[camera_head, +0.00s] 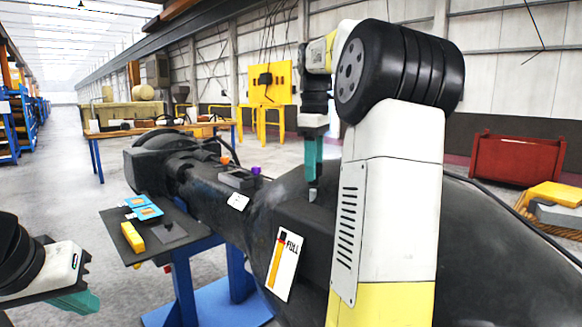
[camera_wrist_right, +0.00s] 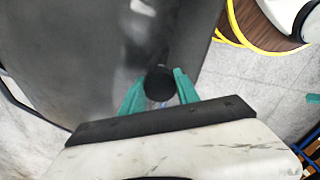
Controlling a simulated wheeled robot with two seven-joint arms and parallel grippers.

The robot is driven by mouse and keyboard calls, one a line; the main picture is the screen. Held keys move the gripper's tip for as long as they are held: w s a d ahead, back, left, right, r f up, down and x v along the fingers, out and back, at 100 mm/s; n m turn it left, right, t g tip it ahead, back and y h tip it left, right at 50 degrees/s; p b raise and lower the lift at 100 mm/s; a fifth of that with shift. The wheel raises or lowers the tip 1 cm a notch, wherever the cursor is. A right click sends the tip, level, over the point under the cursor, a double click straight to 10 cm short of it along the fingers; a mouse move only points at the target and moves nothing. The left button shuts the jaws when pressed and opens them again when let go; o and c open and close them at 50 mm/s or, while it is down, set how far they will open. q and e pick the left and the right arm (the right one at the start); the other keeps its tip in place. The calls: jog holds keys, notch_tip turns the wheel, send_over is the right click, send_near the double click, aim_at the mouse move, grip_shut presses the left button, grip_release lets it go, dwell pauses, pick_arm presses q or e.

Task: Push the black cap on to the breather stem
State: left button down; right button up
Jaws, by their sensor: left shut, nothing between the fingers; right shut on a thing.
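My right gripper (camera_head: 313,168) points straight down over the dark casting (camera_head: 265,205). In the right wrist view its teal fingers (camera_wrist_right: 158,92) are shut on the black cap (camera_wrist_right: 159,80), which shows as a dark round between the fingertips. In the head view a small grey stub, seemingly the breather stem (camera_head: 312,195), stands on the casting just below the fingertips. Whether cap and stem touch I cannot tell. My left gripper (camera_head: 85,302) is shut and empty at the lower left, away from the casting.
A "FULL" label (camera_head: 284,266) is on the casting. A red bin (camera_head: 515,168) and wooden bench (camera_head: 160,128) stand farther back.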

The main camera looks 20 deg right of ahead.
aim_at(313, 190)
jog(key=shift+f, duration=1.75)
jog(key=o, duration=1.2)
notch_tip(313, 190, up, 8)
jog(key=shift+f, duration=0.1)
jog(key=s+a+f+m+t+y, duration=0.2)
jog(key=s+a+f+m+t, duration=0.4)
jog(key=s+a+f, duration=1)
jog(key=s+a+m, duration=0.1)
jog(key=m, duration=0.1)
jog(key=shift+s+m, duration=0.35)
jog(key=shift+m, duration=0.05)
